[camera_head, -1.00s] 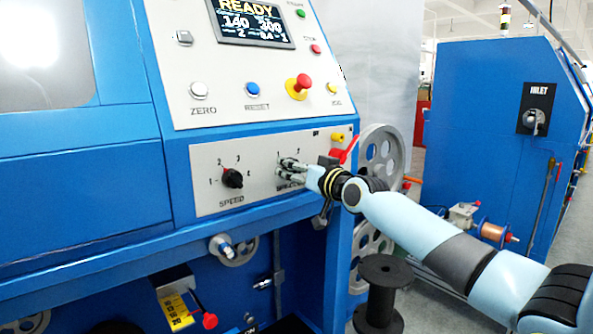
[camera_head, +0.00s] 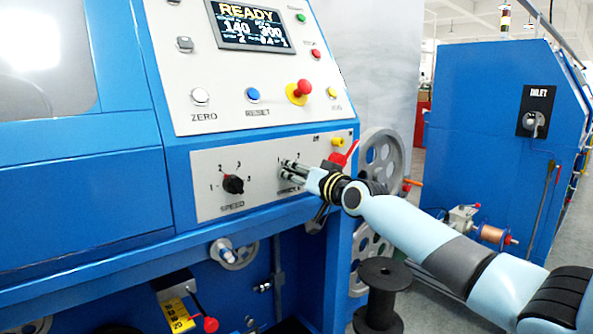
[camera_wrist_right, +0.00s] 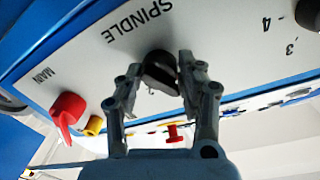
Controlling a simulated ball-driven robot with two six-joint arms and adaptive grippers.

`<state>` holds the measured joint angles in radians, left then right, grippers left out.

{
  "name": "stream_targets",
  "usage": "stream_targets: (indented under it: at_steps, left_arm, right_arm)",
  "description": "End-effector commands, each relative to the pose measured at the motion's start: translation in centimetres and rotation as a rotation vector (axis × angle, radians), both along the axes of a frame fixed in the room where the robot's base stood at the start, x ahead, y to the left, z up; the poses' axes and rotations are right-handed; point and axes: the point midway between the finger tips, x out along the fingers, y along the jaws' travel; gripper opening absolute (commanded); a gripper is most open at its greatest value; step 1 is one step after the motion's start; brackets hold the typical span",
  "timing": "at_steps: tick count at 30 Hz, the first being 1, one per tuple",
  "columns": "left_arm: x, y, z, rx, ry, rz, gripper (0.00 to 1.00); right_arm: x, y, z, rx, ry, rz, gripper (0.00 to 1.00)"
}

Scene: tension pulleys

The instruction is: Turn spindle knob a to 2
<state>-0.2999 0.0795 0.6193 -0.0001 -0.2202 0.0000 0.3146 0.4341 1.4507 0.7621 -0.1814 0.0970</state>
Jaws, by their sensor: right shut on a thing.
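The spindle knob (camera_wrist_right: 160,72) is black and sits under the "SPINDLE" label in the right wrist view. My right gripper (camera_wrist_right: 158,85) is shut on it, with a finger on each side. In the head view my right gripper (camera_head: 287,175) reaches in from the right to the grey lower panel (camera_head: 262,168) and covers the knob. A "1" and a "2" are printed above the fingers there. Where the knob's pointer stands is hidden. My left gripper is not in view.
The black speed knob (camera_head: 233,184) is to the left on the same panel. A red handle (camera_wrist_right: 67,115) and a yellow button (camera_wrist_right: 94,125) are close beside my right gripper. A black spool (camera_head: 384,290) stands below my right arm.

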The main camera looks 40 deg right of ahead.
Motion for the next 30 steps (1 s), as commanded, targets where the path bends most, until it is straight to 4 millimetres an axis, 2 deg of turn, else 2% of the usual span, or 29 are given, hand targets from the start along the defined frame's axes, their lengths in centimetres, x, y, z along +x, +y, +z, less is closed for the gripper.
stream_targets:
  at_steps: [12,30]
  left_arm:
    - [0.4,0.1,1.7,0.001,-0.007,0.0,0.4]
    - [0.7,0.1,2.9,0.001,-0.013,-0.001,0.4]
  right_arm:
    - [-0.1,0.0,-0.1,0.395,0.038,0.0,0.06]
    - [-0.1,-0.1,-0.2,0.959,0.083,-0.001,0.06]
